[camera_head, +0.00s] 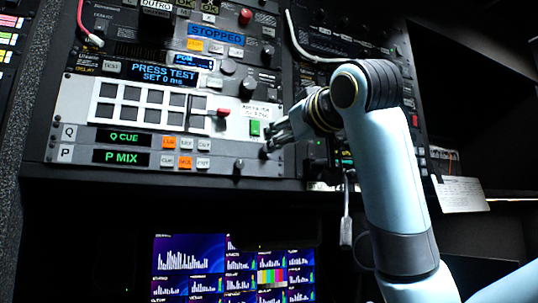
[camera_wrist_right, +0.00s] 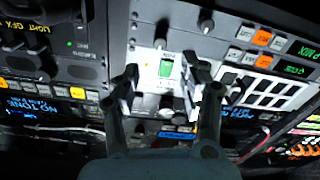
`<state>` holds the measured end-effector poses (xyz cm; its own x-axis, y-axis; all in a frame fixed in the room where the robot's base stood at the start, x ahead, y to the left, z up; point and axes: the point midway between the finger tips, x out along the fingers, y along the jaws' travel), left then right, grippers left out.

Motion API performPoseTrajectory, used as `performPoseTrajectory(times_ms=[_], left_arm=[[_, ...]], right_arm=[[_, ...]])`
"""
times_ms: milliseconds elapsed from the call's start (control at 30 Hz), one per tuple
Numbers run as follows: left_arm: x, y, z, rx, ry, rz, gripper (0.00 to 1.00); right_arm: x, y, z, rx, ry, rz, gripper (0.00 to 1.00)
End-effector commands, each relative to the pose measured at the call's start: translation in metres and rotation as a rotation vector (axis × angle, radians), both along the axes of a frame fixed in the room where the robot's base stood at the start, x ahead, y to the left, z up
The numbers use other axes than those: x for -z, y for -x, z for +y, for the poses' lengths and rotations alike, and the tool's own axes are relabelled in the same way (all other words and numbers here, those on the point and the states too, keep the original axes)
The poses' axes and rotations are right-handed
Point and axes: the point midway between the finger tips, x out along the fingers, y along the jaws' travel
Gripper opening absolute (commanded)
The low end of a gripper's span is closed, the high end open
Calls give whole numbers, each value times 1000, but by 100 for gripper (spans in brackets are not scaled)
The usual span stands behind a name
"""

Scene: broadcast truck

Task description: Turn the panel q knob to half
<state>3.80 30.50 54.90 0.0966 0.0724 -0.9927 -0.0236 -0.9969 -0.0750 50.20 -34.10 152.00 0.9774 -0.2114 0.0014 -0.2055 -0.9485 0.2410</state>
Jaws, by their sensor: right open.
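The panel (camera_head: 80,112) has a Q row with a green "Q CUE" display (camera_head: 123,137) above a P row reading "P MIX" (camera_head: 121,156). A small dark knob (camera_head: 238,165) stands at its lower right; it also shows in the right wrist view (camera_wrist_right: 206,22). A second knob (camera_wrist_right: 160,43) stands beyond the green switch. I cannot read which one is marked Q. My right gripper (camera_head: 275,136) is open at the panel's right end. In the right wrist view its fingers (camera_wrist_right: 161,66) are spread on either side of the green switch, with nothing held. My left gripper is not in view.
The green rocker switch (camera_head: 255,128) and a red-capped lever (camera_head: 223,112) are close to my right fingers. More button panels lie above. A cable (camera_head: 300,45) hangs at the upper middle. Screens (camera_head: 235,270) glow below, and a paper card (camera_head: 461,194) sits at right.

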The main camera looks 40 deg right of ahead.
Motion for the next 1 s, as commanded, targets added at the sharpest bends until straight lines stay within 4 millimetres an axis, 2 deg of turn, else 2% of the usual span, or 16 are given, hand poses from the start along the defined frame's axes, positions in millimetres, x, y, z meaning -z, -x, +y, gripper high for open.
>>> performPoseTrajectory(times_ms=[200,400,533,800,1000], left_arm=[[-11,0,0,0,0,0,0],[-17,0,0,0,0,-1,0],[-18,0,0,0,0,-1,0],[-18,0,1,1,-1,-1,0],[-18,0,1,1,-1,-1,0]], right_arm=[[-1,-45,-10,0,-3,6,43],[-1,-73,-16,1,-3,3,43],[0,-81,-17,0,-1,2,43],[1,-83,-18,0,-1,1,43],[1,-83,-18,0,-1,1,19]])
